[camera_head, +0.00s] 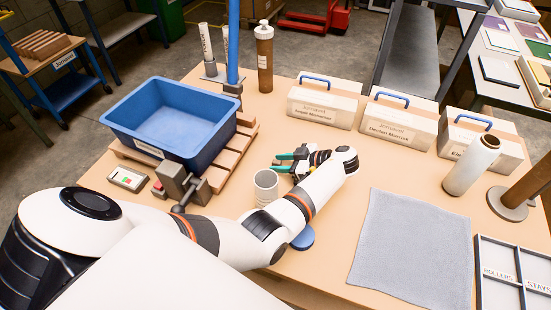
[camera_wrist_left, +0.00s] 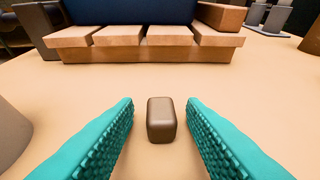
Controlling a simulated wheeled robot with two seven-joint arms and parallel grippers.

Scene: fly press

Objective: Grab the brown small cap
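The small brown cap (camera_wrist_left: 162,120) stands on the tan table in the left wrist view, a rounded block with a lighter top. My left gripper (camera_head: 281,163) is open, its teal fingers low over the table to the right of the blue bin. In the left wrist view the fingers of my left gripper (camera_wrist_left: 160,106) lie on either side of the cap, with a visible gap on both sides. I cannot make out the cap clearly in the head view. My right gripper is not in view.
A blue bin (camera_head: 120,107) rests on a wooden pallet (camera_wrist_left: 150,54) ahead of the gripper. A pale cup (camera_head: 265,188) stands close beside my left arm. White labelled boxes (camera_head: 322,108) line the back. A grey cloth (camera_head: 412,245) lies at the right.

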